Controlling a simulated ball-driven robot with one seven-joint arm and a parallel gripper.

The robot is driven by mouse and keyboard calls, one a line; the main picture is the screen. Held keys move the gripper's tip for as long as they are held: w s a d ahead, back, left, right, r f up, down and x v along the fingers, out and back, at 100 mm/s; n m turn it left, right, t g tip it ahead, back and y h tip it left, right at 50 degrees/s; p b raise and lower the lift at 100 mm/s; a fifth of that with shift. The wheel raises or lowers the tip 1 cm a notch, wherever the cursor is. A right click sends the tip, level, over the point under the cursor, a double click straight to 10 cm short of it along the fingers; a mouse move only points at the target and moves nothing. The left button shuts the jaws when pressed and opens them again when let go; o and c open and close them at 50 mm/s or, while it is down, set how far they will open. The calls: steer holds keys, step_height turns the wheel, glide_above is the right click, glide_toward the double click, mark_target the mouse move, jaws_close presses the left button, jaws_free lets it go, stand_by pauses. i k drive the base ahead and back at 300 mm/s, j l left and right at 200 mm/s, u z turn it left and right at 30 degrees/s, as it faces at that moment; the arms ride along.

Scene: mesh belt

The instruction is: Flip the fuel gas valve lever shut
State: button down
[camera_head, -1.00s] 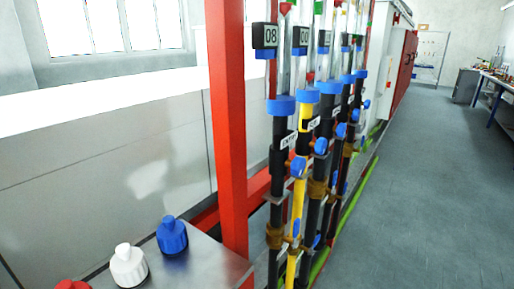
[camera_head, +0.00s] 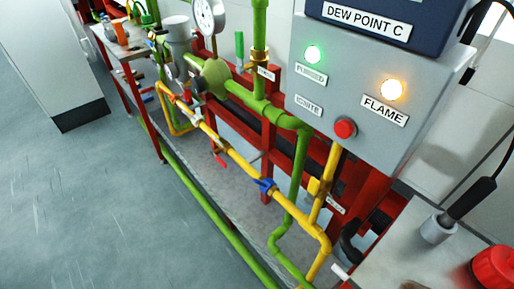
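A yellow pipe (camera_head: 238,160) runs diagonally across the middle of the head view, low in front of the red frame. A red lever (camera_head: 219,157) hangs down from it, and a blue handle (camera_head: 265,186) sits farther along to the lower right. A smaller red handle (camera_head: 187,97) shows near the pipe's upper left part. I cannot read a label that tells which one is the fuel gas valve lever. My gripper is not in view.
A grey control box (camera_head: 370,85) with a lit green lamp (camera_head: 313,54), a lit amber FLAME lamp (camera_head: 393,89) and a red button (camera_head: 345,128) overhangs the pipes at right. Green pipes (camera_head: 299,170) run beside the yellow one. The floor (camera_head: 75,200) at left is clear.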

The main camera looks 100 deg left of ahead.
mark_target(212, 153)
steer(key=u, duration=2.5)
